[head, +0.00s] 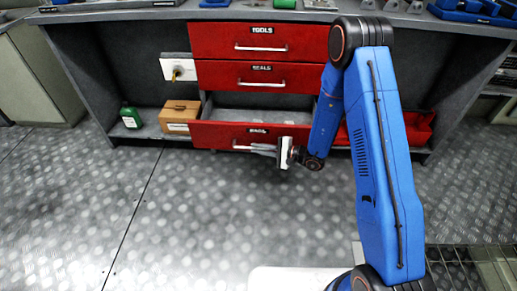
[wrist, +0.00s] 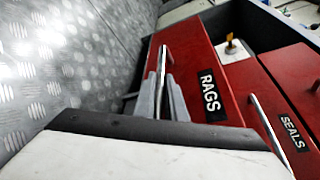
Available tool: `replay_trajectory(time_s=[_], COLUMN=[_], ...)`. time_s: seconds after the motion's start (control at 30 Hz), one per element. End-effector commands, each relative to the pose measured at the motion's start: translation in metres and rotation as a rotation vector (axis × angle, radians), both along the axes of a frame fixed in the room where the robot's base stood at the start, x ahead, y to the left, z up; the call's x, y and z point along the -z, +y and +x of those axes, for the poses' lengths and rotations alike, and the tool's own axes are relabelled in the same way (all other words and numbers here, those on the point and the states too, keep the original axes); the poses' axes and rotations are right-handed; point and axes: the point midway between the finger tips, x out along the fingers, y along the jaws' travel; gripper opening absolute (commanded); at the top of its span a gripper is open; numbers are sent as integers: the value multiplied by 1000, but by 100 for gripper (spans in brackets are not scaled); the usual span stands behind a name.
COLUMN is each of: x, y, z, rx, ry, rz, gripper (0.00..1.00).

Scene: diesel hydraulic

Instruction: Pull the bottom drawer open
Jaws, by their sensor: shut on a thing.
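The red bottom drawer (head: 222,130), labelled RAGS, stands out from the cabinet, and its grey empty-looking inside shows behind its front. Its red front also shows in the wrist view (wrist: 190,50), with the bar handle (wrist: 161,62) along it. My gripper (head: 258,147) is at this handle, right of its middle in the head view. In the wrist view the grey fingers (wrist: 166,98) are shut on the bar. The fingers hide part of the handle, and the exact contact is small in the head view.
Above are the shut SEALS drawer (head: 225,75) and TOOLS drawer (head: 215,40). A cardboard box (head: 178,115) and green bottle (head: 131,117) stand on the low shelf at left. A red open bin (head: 419,128) is at right. The metal floor (head: 200,220) in front is clear.

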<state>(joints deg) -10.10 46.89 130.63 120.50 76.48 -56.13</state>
Motion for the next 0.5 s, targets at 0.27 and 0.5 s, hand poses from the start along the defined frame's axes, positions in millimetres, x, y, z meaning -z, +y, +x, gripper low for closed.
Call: replay_trajectory(time_s=[0.27, 0.5], x=[1, 0], y=[-1, -1], z=[0, 0], rx=[3, 2], ry=[2, 1], rz=[-1, -1], gripper=[30, 30])
